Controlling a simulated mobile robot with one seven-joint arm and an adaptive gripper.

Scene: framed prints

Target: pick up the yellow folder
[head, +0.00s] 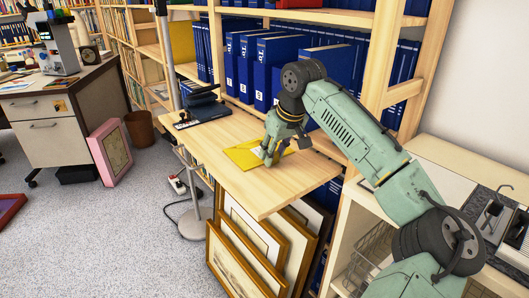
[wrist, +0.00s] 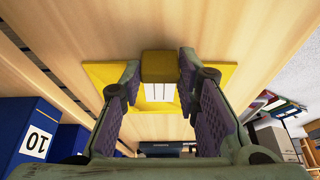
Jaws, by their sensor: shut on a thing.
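The yellow folder (head: 241,155) lies flat on, or very close above, the pale wooden pull-out board in front of the shelves. My gripper (head: 268,157) points down over its right part and hides some of it. In the wrist view the folder (wrist: 220,75) spreads behind the fingertips, with a white patch in its middle. My gripper (wrist: 159,70) has its two purple-padded fingers on either side of a thicker, darker yellow part and is shut on it. I cannot tell whether the folder touches the board.
The wooden board (head: 245,190) is mostly bare in front of the folder. Blue binders (head: 262,75) fill the shelf behind. Framed prints (head: 243,255) lean below the board. A desk (head: 65,110) stands at far left.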

